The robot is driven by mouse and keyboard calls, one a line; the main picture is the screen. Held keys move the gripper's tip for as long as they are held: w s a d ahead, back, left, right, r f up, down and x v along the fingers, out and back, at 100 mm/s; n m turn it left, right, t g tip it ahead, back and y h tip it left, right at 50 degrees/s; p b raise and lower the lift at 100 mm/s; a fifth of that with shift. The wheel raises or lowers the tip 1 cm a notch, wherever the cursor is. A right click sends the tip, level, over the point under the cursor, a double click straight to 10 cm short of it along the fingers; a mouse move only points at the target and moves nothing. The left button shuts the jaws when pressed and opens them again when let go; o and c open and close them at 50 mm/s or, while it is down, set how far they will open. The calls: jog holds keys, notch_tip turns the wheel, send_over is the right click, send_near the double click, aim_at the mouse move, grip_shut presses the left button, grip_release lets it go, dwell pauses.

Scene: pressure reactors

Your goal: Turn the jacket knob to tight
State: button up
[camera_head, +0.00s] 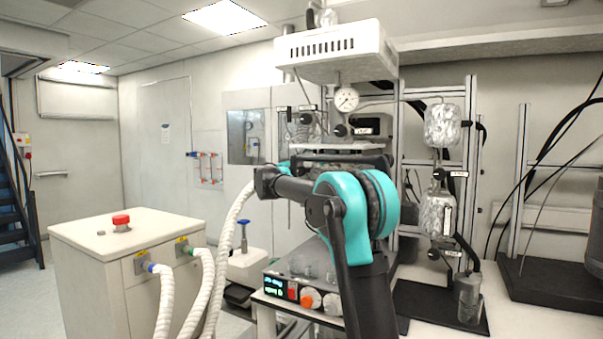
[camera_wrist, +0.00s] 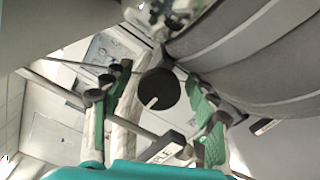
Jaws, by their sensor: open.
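In the wrist view a dark round knob (camera_wrist: 160,86) with a short pale mark on its lower part lies between the fingers of my gripper (camera_wrist: 158,79). The two green-padded fingers are open, one on each side of it, and I cannot tell whether they touch it. No label on this knob is readable, so I cannot confirm from lettering that it is the jacket knob. In the head view my arm covers the gripper and this knob. Two small dark knobs, a left one (camera_head: 305,118) and a right one (camera_head: 340,130), show below the white overhead box.
A pressure gauge (camera_head: 346,99) hangs under the white box (camera_head: 335,52). A control unit (camera_head: 303,292) with an orange knob stands below my arm. White hoses (camera_head: 200,290) run from a cabinet (camera_head: 75,245) with a red button. Foil-wrapped vessels (camera_head: 442,125) stand at right. Large grey curved surfaces (camera_wrist: 260,55) crowd the wrist view's right.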

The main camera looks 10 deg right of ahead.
jog(key=c, duration=1.2)
jog(key=shift+m, duration=0.3)
jog(key=m, duration=0.4)
jog(key=shift+f+m, duration=0.1)
jog(key=shift+m, duration=2.2)
jog(key=o, duration=1.2)
